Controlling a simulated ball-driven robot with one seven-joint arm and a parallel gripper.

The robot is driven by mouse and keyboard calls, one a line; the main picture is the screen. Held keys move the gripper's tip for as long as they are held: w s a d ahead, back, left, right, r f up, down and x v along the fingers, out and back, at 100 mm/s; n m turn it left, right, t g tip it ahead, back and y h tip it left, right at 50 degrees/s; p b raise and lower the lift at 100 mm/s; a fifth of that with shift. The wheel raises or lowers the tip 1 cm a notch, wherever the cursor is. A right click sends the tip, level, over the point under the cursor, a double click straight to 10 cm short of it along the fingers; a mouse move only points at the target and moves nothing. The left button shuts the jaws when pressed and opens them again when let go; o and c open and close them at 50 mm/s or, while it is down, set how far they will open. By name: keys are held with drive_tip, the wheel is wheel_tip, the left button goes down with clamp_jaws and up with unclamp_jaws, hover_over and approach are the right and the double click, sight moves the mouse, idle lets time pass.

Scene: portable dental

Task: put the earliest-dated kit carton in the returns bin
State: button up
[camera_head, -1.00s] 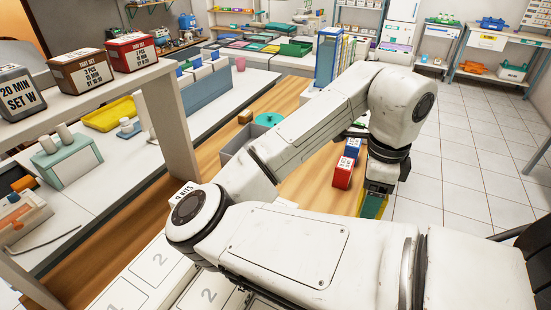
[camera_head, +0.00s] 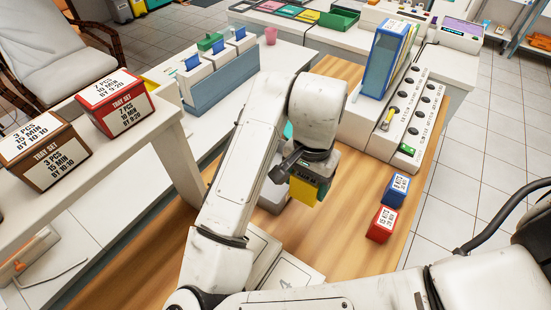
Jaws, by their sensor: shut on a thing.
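My gripper (camera_head: 314,174) points down above the wooden counter and is shut on a yellow carton (camera_head: 304,191) with a green side. Its label is not readable from here. A small red carton (camera_head: 380,225) and a small blue carton (camera_head: 395,189) stand on the counter to the right of my gripper, with white labels too small to read surely. A grey bin (camera_head: 271,201) shows partly beside and behind the held carton. My arm and gripper hide most of it, and I cannot tell whether the carton is over it.
On the raised shelf at left sit a brown tray set box (camera_head: 45,153) marked BY 10-10 and a red box (camera_head: 115,103) marked BY 9-20.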

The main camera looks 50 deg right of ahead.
drive_tip(key=w+d+f, duration=0.2)
drive_tip(key=w+f, duration=0.1)
drive_tip(key=w, duration=0.1)
drive_tip(key=w+d+f, duration=0.2)
drive_tip(key=w+f, duration=0.1)
drive_tip(key=w, duration=0.1)
drive_tip(key=w+d+f, duration=0.2)
drive_tip(key=w+f, duration=0.1)
drive_tip(key=w, duration=0.1)
drive_tip(key=shift+w+d+f, duration=0.15)
drive_tip(key=shift+d, duration=0.05)
drive_tip(key=shift+w+d+f+p, duration=0.15)
drive_tip(key=shift+f+p, duration=0.4)
drive_tip(key=shift+f, duration=1.3)
drive_tip(key=shift+f, duration=0.1)
drive_tip(key=o, duration=0.8)
wheel_tip(320, 180, up, 12)
drive_tip(key=shift+r+b, duration=0.15)
drive_tip(key=shift+b, duration=0.45)
